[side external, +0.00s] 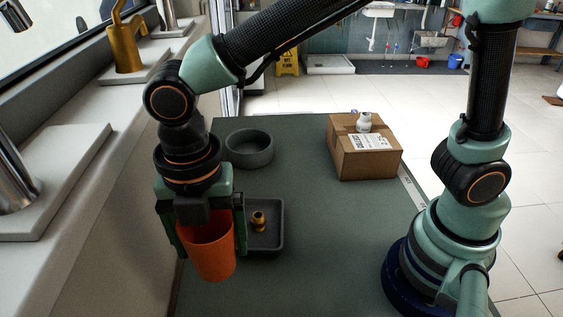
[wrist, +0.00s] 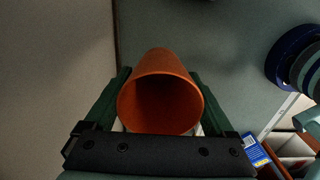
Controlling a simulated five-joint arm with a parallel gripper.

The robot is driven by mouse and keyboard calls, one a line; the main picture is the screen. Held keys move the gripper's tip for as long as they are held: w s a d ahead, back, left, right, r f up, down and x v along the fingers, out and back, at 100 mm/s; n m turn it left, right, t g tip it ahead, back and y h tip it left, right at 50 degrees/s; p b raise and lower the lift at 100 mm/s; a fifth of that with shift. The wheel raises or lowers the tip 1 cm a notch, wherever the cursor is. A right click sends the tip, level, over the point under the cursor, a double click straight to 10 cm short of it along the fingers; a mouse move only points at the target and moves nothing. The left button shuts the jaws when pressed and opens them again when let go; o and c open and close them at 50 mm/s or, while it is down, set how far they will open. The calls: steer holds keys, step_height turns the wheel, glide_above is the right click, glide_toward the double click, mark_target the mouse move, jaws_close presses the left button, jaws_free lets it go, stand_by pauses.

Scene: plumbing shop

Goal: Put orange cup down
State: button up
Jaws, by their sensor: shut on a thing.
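The orange cup (side external: 207,250) is held between the fingers of my gripper (side external: 210,225), near the left edge of the green table (side external: 310,250). My gripper is shut on it, one green finger on each side. In the wrist view the cup (wrist: 160,95) shows its open mouth toward the camera, and its inside looks empty. The gripper's fingers (wrist: 160,108) flank it there. Whether the cup's base touches the table cannot be told.
A grey tray (side external: 276,246) with a brass fitting (side external: 258,220) lies just right of the cup. A round grey bowl (side external: 249,149) stands behind. A cardboard box (side external: 365,160) with a small white bottle (side external: 364,122) on top is at the back right. The table's middle is clear.

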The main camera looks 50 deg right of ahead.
step_height(320, 180, down, 14)
steer(key=shift+f, duration=0.1)
stand_by(0.4)
steer(key=o, duration=1)
steer(key=shift+f, duration=0.1)
steer(key=shift+o, duration=0.2)
step_height(320, 180, up, 12)
steer(key=shift+f, duration=0.1)
steer(key=w+d+r+m+t, duration=0.1)
steer(key=d+r+m, duration=0.4)
steer(key=d+m, duration=0.8)
steer(key=w+d+r+m+t, duration=0.1)
steer(key=d+r+m+t, duration=0.3)
steer(key=d+m, duration=1)
steer(key=shift+w+d+r+t, duration=0.2)
steer(key=shift+d+r+t, duration=0.15)
steer(key=shift+r, duration=0.4)
